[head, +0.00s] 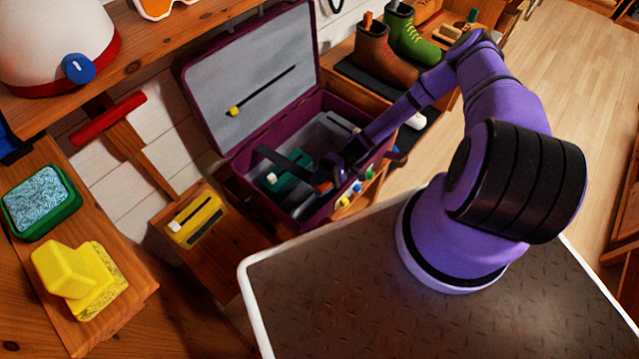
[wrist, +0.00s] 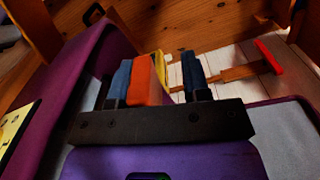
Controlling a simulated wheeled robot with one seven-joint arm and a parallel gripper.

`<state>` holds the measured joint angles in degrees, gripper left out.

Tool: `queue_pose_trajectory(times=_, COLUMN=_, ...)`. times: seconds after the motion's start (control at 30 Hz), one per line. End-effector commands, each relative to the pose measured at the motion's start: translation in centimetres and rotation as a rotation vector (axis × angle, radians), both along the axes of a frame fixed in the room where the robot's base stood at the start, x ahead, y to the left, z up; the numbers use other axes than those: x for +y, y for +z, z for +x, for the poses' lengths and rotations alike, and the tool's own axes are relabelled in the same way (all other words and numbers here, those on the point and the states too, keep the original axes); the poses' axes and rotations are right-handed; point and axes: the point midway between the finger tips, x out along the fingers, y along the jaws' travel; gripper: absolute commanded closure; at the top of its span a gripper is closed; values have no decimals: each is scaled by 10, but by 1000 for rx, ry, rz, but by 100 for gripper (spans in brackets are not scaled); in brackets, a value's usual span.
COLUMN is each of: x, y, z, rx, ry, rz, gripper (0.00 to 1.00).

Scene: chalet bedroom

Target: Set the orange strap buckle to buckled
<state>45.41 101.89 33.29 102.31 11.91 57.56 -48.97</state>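The open purple case (head: 310,222) stands beyond my platform, its grey-lined lid (head: 255,75) raised. My gripper (head: 328,178) reaches down to the case's front right part. A small orange piece (head: 322,187), seemingly the strap buckle, shows beside it. In the wrist view an orange block (wrist: 142,80) lies between the two dark blue fingers of my gripper (wrist: 158,80). It is close against the left finger, and a gap separates it from the right finger. A yellow piece (wrist: 160,68) shows behind it. I cannot tell whether the buckle's halves are joined.
Small coloured knobs (head: 357,187) line the case's front. A dark bar (head: 287,165) crosses its opening, with a teal box (head: 285,180) inside. A yellow box (head: 195,217) sits on the wood at left. Boots (head: 385,55) stand behind. Open floor (head: 570,60) lies at right.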

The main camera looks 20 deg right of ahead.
Motion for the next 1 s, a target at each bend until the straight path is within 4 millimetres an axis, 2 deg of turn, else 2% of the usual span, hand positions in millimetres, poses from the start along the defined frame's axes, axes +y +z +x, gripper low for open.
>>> queue_pose_trajectory(times=0.13, x=-3, y=0, z=1, rx=0, ry=1, rz=0, gripper=57)
queue_pose_trajectory(times=0.27, x=-15, y=0, z=7, rx=-1, ry=0, rz=-2, gripper=57)
queue_pose_trajectory(times=0.7, x=-84, y=0, z=39, rx=-1, ry=-1, rz=-1, gripper=57)
queue_pose_trajectory(times=1.0, x=-98, y=0, z=46, rx=0, ry=0, rz=0, gripper=57)
